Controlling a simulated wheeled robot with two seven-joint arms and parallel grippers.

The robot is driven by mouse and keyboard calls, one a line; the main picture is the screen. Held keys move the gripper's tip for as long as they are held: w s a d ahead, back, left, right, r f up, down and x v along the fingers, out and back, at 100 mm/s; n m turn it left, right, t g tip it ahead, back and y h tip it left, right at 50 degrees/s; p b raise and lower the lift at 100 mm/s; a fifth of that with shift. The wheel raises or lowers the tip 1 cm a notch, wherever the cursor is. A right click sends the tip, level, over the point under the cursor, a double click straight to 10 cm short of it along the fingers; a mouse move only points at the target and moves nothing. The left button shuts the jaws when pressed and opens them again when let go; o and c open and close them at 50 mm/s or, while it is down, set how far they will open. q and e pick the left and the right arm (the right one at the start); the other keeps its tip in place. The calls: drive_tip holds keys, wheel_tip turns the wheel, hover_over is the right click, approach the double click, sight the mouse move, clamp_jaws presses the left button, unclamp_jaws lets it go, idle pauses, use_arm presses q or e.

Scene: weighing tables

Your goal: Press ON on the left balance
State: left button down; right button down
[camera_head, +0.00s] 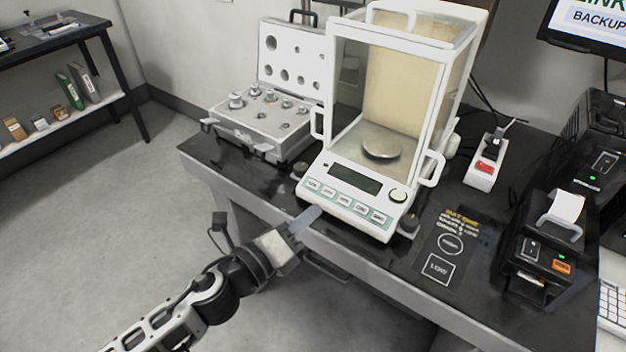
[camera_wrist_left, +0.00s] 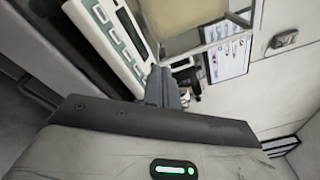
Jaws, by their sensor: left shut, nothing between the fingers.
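The balance (camera_head: 352,190) stands on the black table, with a glass draft shield and a round pan (camera_head: 382,146) inside. The button labels are too small to read surely. My left gripper (camera_head: 304,220) is shut and empty, just in front of the panel's left end, apparently apart from the buttons. In the left wrist view the gripper's fingers (camera_wrist_left: 162,88) show beside the balance's button panel (camera_wrist_left: 115,40). My right gripper is not in view.
An open case of weights (camera_head: 262,120) stands left of the balance. A power switch box (camera_head: 486,165), a printed mat (camera_head: 445,250) and a printer (camera_head: 545,245) are to the right. The table's front edge runs beneath my left gripper.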

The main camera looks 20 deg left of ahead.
use_arm(q)
drive_tip(key=w+d+r+m+g+h+p, duration=0.1)
drive_tip(key=w+r+m+g+h, duration=0.15)
drive_tip(key=m, duration=1.15)
drive_tip(key=w+d+r+m+g+h, duration=0.1)
drive_tip(key=r+m+g+h, duration=0.15)
drive_tip(key=m, duration=1.05)
drive_tip(key=w+a+m+y, duration=0.5)
drive_tip(key=a+m, duration=0.2)
drive_tip(key=m, duration=0.6)
drive_tip(key=shift+w+r+m+y, duration=0.2)
drive_tip(key=shift+m+y, duration=0.2)
